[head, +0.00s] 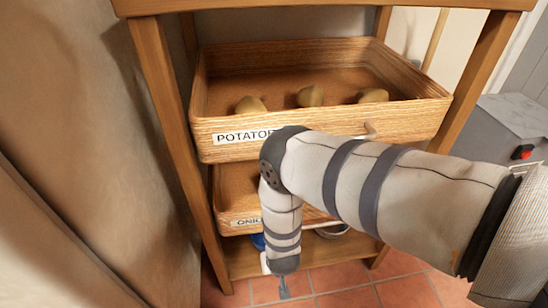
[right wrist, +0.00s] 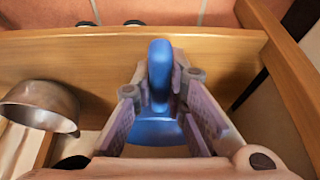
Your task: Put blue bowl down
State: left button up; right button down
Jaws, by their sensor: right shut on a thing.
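The blue bowl (right wrist: 160,62) is between the fingers of my right gripper (right wrist: 160,88) in the right wrist view. The fingers are shut on its rim, and the bowl appears tilted on edge. In the head view only a small blue patch of the bowl (head: 257,241) shows beside my right forearm, low in the wooden rack near the bottom shelf. My forearm hides most of the gripper there. I cannot tell whether the bowl touches the shelf. My left gripper is not in view.
The bottom shelf (head: 243,262) lies under the onion drawer (head: 232,205) and the potato drawer (head: 240,150), which holds 3 potatoes. A metal pot (right wrist: 40,104) sits to the left of the bowl in the wrist view. Rack posts stand at both sides.

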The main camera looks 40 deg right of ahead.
jog(key=x, duration=0.1)
jog(key=b+x, duration=0.1)
jog(key=x, duration=0.1)
jog(key=shift+s+f, duration=0.1)
jog(key=shift+s, duration=0.1)
jog(key=shift+a+r, duration=0.1)
jog(key=shift+r, duration=0.15)
jog(key=shift+f, duration=0.15)
jog(key=c, duration=2)
grip_release()
jog(key=shift+f, duration=0.1)
jog(key=o, duration=0.4)
